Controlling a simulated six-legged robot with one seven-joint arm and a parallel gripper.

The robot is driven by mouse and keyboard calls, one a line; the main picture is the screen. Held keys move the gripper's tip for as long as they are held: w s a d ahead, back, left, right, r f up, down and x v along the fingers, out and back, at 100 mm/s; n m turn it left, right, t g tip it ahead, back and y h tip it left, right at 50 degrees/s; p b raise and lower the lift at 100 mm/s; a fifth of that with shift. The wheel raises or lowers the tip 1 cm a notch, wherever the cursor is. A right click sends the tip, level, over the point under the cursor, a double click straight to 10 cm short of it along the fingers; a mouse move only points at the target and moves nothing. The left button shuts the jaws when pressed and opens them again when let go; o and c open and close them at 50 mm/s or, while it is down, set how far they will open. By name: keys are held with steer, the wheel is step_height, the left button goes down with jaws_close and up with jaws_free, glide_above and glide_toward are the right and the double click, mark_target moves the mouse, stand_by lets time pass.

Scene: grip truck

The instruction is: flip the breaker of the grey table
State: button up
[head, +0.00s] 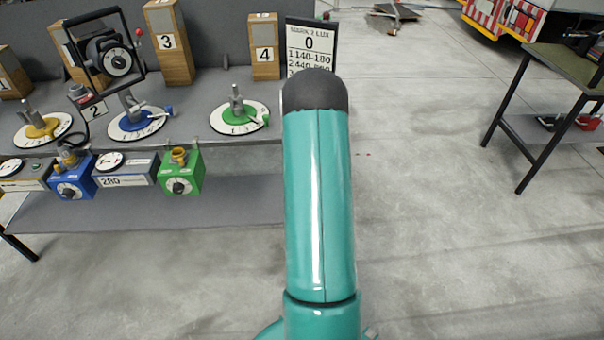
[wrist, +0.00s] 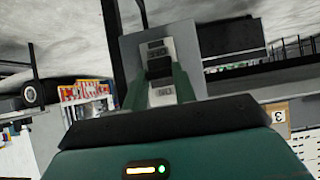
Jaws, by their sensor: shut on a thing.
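The grey table (head: 235,205) fills the left of the head view. In the wrist view, a grey breaker box (wrist: 134,50) stands ahead, with a black lever (wrist: 159,66) between light label plates. My gripper (wrist: 160,78) has its green fingers around the black lever, shut on it. The fingers cover part of the box face. In the head view my teal arm hides the gripper and the breaker. I cannot tell which way the lever is thrown.
Numbered wooden blocks, including block 3 (head: 168,42) and block 4 (head: 264,52), and round dials, including a green one (head: 238,117), stand on the table. A sign (head: 309,45) is beside my arm. A second table (head: 560,75) stands right. Floor between is clear.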

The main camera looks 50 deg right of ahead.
steer(key=o, duration=1)
steer(key=shift+c, duration=0.2)
steer(key=v, duration=1.3)
steer(key=shift+s+a+r, duration=0.15)
steer(key=shift+s+a, duration=0.1)
steer(key=shift+s, duration=0.05)
